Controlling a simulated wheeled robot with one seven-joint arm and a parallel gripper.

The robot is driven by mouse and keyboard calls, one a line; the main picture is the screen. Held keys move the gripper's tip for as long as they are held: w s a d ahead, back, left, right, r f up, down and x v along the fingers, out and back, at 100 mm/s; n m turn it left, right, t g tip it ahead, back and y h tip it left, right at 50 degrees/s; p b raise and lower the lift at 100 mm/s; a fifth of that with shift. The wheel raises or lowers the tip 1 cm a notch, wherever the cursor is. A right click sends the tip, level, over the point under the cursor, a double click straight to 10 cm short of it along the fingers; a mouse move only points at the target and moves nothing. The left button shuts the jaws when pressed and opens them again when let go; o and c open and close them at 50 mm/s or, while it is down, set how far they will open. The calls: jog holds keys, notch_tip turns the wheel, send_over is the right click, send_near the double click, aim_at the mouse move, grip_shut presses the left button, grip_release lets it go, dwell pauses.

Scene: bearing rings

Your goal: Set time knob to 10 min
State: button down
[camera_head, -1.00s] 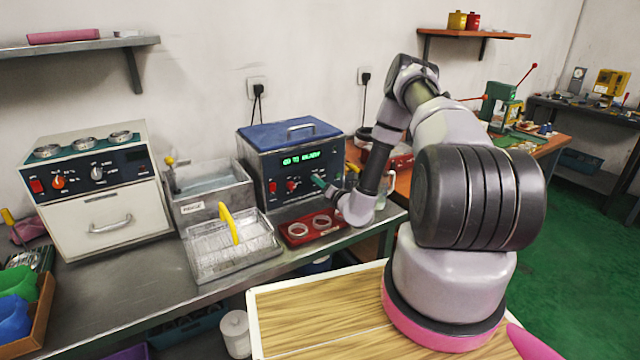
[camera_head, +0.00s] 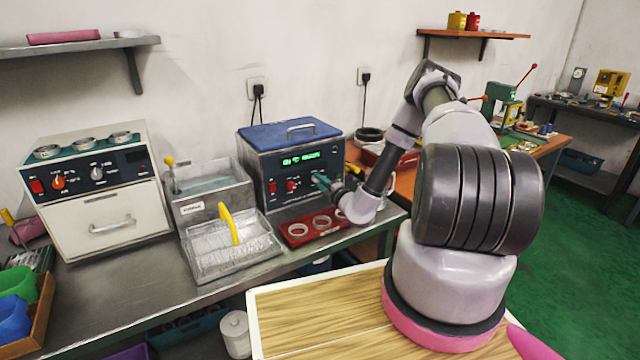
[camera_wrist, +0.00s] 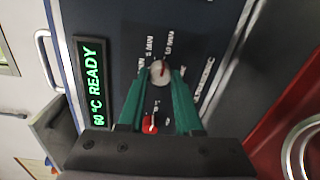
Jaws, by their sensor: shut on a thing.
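The pointer's exact setting is too small to tell. A green display (camera_wrist: 92,83) reads 60 °C READY.
A red tray (camera_head: 288,241) with metal rings lies in front of the bath. To the left are a metal tank (camera_head: 205,208), a wire basket with a yellow handle (camera_head: 232,228) and a white oven (camera_head: 110,215).

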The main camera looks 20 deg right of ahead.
jog(key=shift+f+m, duration=0.1)
jog(key=shift+m, duration=0.3)
jog(key=c, duration=0.6)
grip_release()
jog(key=v, duration=1.1)
jog(key=shift+w, duration=0.1)
